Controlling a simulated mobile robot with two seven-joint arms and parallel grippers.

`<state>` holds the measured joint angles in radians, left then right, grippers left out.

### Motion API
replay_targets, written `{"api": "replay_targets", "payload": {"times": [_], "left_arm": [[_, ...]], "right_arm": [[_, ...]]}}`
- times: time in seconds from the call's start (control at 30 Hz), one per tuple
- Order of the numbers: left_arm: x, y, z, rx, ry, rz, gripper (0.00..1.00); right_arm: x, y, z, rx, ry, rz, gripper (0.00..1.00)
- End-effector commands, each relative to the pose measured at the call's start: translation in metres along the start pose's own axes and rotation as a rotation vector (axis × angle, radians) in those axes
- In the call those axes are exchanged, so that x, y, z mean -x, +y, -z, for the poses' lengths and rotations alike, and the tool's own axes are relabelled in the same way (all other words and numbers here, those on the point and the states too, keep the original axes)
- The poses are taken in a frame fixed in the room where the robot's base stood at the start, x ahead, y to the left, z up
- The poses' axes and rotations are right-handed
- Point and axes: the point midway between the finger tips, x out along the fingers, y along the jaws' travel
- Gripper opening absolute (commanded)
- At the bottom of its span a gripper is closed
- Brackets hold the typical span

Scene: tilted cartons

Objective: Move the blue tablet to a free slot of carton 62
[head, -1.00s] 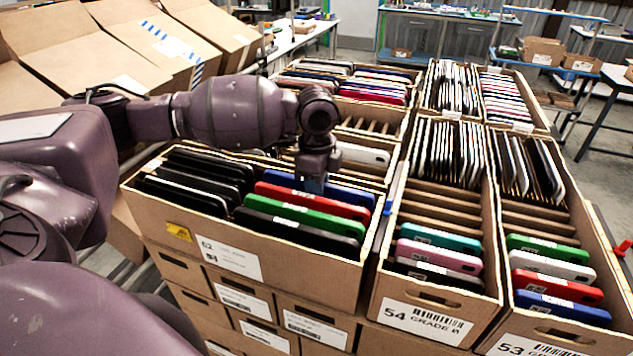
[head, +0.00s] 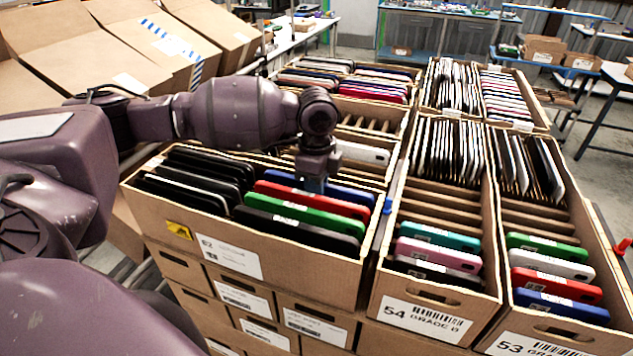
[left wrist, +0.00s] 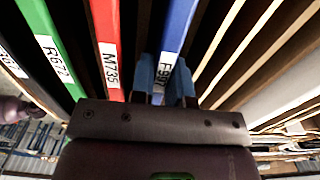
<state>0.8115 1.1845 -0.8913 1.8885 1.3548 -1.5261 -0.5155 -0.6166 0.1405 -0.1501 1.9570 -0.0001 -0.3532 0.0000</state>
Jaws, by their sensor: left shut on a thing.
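Carton 62 (head: 335,275) is the tilted front-left carton. The blue tablet (head: 352,195) stands on edge in its right-hand row, behind a red tablet (head: 300,200), its top about level with its neighbours. My left gripper (head: 313,186) reaches down from above and is shut on the blue tablet's top edge. In the left wrist view the two blue fingertips (left wrist: 164,78) sit on either side of the blue tablet (left wrist: 182,25), partly covering its label. Dividers and dark gaps show beside it there. The arm hides part of the carton's back. My right gripper is out of view.
A green tablet (head: 300,217) and a black one stand in front of the red tablet. Black devices (head: 195,180) fill the left row. Carton 54 (head: 425,318) and carton 53 (head: 540,345) stand to the right, with empty slots midway. More filled cartons stand behind.

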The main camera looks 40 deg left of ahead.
Motion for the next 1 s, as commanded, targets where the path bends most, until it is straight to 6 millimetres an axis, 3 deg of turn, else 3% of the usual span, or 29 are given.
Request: {"api": "replay_targets", "payload": {"times": [0.37, 0.4, 0.57, 1.0], "left_arm": [[0.0007, -0.0004, 0.0001, 0.000, 0.001, 0.002, 0.00], [0.0007, -0.0004, 0.0001, 0.000, 0.001, 0.002, 0.20], [0.0005, -0.0003, 0.0000, 0.000, 0.000, 0.001, 0.45], [0.0067, -0.0006, -0.0003, 0.001, 0.000, 0.001, 0.46]], "right_arm": [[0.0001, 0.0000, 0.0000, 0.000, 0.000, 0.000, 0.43], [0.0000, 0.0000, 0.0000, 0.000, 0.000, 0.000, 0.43], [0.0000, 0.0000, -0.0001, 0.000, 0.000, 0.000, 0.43], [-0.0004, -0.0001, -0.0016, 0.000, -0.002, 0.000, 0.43]]}}
